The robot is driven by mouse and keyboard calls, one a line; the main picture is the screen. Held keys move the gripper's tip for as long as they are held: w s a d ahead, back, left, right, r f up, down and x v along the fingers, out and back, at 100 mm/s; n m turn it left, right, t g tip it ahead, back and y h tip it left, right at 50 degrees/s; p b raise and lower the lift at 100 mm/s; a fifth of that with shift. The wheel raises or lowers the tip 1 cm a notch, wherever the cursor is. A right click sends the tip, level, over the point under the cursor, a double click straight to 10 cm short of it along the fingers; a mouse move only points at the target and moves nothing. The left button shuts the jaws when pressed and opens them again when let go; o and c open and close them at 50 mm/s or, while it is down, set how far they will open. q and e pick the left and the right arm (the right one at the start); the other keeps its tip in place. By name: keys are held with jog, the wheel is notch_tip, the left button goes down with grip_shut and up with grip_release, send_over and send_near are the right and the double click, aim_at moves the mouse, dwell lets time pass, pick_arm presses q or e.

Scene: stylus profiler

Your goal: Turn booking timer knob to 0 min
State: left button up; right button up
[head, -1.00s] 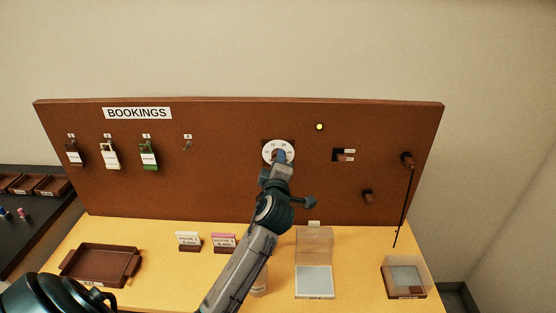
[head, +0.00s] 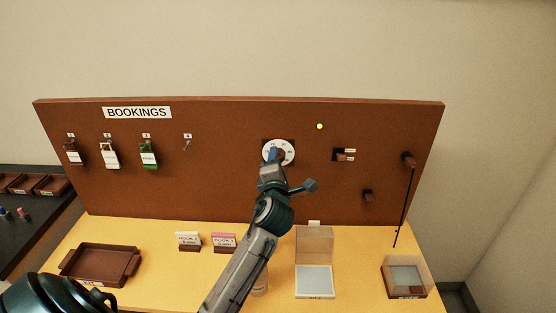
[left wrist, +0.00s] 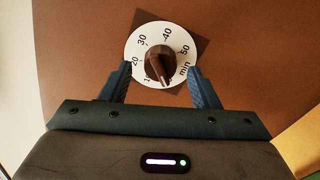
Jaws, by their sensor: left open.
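The booking timer is a white dial (head: 288,148) with a dark knob, on the brown board. In the left wrist view the dial (left wrist: 143,41) shows 20, 30, 40, 50 and "min". The dark brown knob (left wrist: 158,60) sits at its centre, with its pale pointer line toward the bottom of the dial, between the partly hidden 10 and "min". The figure at the pointer's tip is hard to read. My left gripper (left wrist: 160,70) is open, with one blue finger on each side of the knob and gaps between. In the head view my left gripper (head: 275,156) covers part of the dial. My right gripper is not in view.
A small yellow lamp (head: 319,127) and a dark switch (head: 339,155) are right of the dial. Tagged padlocks (head: 148,157) hang at left. A brown tray (head: 100,264), card holders (head: 188,240) and an open clear-lidded box (head: 314,281) stand on the yellow table.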

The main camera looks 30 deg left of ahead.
pick_arm(q)
jog(key=b+v, duration=0.1)
jog(key=v, duration=0.6)
jog(key=shift+d+b, duration=0.15)
jog(key=shift+b, duration=0.25)
jog(key=shift+s, duration=0.1)
